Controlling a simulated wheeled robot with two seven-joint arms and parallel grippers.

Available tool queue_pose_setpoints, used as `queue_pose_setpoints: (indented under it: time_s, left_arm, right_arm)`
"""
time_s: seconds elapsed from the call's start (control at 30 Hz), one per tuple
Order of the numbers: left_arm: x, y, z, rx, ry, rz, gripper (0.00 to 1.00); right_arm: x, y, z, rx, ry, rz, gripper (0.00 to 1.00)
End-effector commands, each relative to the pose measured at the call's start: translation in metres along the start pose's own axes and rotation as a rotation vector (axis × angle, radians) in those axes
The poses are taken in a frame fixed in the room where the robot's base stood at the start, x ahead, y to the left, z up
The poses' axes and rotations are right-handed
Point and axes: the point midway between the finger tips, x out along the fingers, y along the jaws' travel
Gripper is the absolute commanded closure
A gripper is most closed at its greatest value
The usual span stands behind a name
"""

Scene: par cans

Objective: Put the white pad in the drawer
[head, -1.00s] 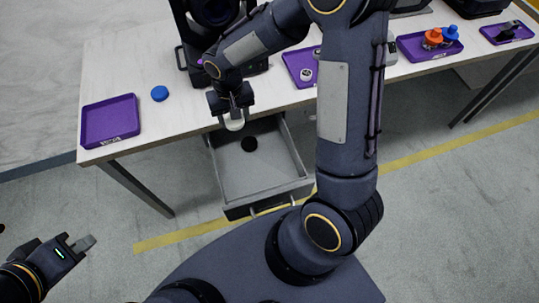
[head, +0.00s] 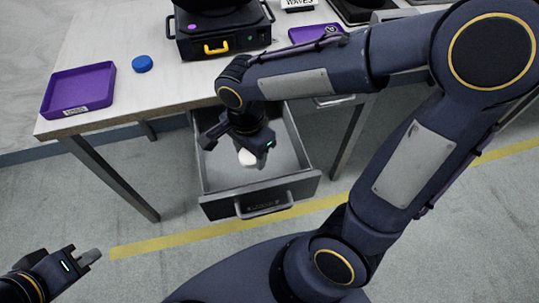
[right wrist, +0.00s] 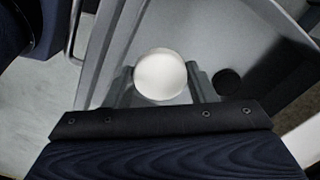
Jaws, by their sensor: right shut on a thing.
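The white pad (head: 246,158) is a small round disc. In the right wrist view the pad (right wrist: 160,75) sits between the two grey fingers of my right gripper (right wrist: 162,84), which is shut on it. In the head view my right gripper (head: 247,155) is over the open grey drawer (head: 218,210), with the pad within the drawer's outline. I cannot tell whether the pad touches the drawer floor. A dark round disc (right wrist: 228,80) lies in the drawer, right of the pad in the wrist view. My left gripper (head: 90,257) is at lower left, away from the table; its jaw opening is unclear.
A purple tray (head: 79,90) and a blue disc (head: 142,64) are on the table's left part. A black case with a yellow handle (head: 216,47) stands behind the drawer. Another purple tray (head: 316,33) lies to its right. My right arm covers much of the table's right side.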

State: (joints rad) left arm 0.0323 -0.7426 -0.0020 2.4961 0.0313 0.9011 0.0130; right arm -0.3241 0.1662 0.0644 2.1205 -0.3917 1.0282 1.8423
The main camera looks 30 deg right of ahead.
Motion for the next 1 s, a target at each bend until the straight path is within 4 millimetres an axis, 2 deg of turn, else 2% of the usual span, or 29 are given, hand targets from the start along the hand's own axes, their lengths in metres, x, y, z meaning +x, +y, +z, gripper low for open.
queue_pose_setpoints:
  time_s: [0.1,0.2,0.33,0.6,0.7,0.8,1.0]
  left_arm:
    - [0.004,-0.002,0.002,0.000,0.000,0.000,1.00]
    - [0.010,-0.004,0.005,0.000,0.000,0.000,1.00]
    - [0.013,-0.006,0.007,0.000,0.000,0.000,1.00]
    - [0.017,-0.008,0.009,0.000,0.000,0.000,1.00]
    - [0.022,-0.010,0.011,0.000,0.000,0.000,1.00]
    - [0.024,-0.011,0.012,0.000,0.000,0.000,1.00]
    - [0.023,-0.011,0.012,0.000,0.000,0.000,1.00]
  right_arm:
    - [0.016,0.004,-0.031,0.007,0.000,0.003,0.74]
    - [0.038,0.005,-0.045,0.003,-0.001,0.005,0.74]
    - [0.055,0.006,-0.059,0.000,0.000,0.003,0.74]
    - [0.075,0.008,-0.076,0.000,-0.001,0.004,0.74]
    - [0.093,0.007,-0.075,-0.004,0.000,0.004,0.74]
    - [0.101,0.007,-0.075,-0.002,0.000,0.002,0.74]
    - [0.102,0.007,-0.075,-0.003,0.000,0.000,0.74]
